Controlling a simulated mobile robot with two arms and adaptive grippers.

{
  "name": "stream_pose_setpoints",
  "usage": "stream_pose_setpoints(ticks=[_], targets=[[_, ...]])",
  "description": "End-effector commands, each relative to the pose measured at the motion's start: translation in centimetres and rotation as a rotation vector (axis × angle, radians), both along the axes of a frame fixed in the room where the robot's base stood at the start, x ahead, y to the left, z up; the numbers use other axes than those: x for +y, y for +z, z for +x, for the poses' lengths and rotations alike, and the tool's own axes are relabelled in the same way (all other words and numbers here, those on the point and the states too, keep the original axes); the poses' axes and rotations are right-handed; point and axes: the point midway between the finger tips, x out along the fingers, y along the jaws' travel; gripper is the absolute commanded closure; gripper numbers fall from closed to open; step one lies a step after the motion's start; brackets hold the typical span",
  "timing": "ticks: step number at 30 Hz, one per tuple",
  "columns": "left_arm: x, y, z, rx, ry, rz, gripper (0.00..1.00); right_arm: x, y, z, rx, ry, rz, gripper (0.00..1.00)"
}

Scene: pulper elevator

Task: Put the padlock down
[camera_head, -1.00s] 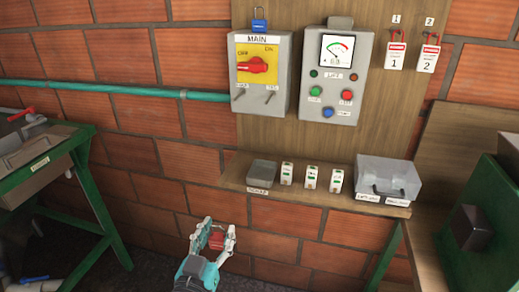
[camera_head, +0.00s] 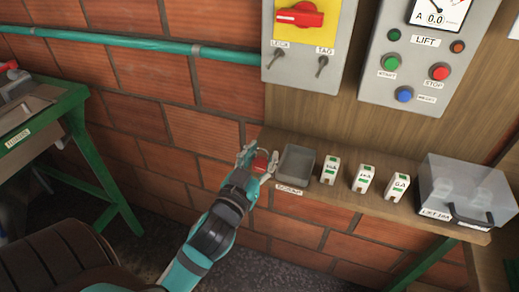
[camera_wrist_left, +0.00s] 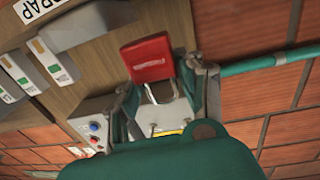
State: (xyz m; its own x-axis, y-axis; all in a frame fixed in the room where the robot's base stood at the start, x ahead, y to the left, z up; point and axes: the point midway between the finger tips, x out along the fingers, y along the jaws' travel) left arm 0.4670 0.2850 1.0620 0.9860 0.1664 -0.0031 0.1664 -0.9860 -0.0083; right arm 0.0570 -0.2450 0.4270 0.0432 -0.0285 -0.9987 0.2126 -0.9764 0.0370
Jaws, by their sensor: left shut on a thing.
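The red padlock (camera_head: 261,165) is held between the fingers of my left gripper (camera_head: 257,162), at the left end of the wooden shelf (camera_head: 345,189). The gripper is just left of the grey scrap tray (camera_head: 297,163). In the left wrist view the padlock's red body (camera_wrist_left: 147,58) points away from the palm, and its metal shackle (camera_wrist_left: 152,93) lies between the fingers. I cannot tell whether the padlock touches the shelf. My right gripper is not in view.
Several white labelled blocks (camera_head: 364,178) stand right of the tray, then a clear lidded box (camera_head: 465,190). The switch box (camera_head: 308,40) and lift panel (camera_head: 418,70) hang above. A teal pipe (camera_head: 140,47) runs along the brick wall. A green-legged table (camera_head: 85,165) stands left.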

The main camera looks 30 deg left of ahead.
Motion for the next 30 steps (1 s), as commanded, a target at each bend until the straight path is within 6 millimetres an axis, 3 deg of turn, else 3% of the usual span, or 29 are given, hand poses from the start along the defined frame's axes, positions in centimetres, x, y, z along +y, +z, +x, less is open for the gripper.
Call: stream_pose_setpoints(ticks=[3, 10, 21, 30], targets=[[1.9, 0.4, 2.8, -0.004, 0.0, 0.005, 0.97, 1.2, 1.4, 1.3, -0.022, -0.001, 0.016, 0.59], [3.9, -0.2, 5.9, -0.004, 0.0, 0.001, 0.97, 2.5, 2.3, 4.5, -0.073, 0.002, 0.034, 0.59], [4.1, -3.9, 6.2, 0.0, 0.001, -0.002, 0.97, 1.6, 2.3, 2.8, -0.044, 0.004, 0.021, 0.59], [4.1, -4.1, 6.2, -0.003, -0.001, 0.0, 0.97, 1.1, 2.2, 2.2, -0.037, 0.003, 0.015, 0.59]])
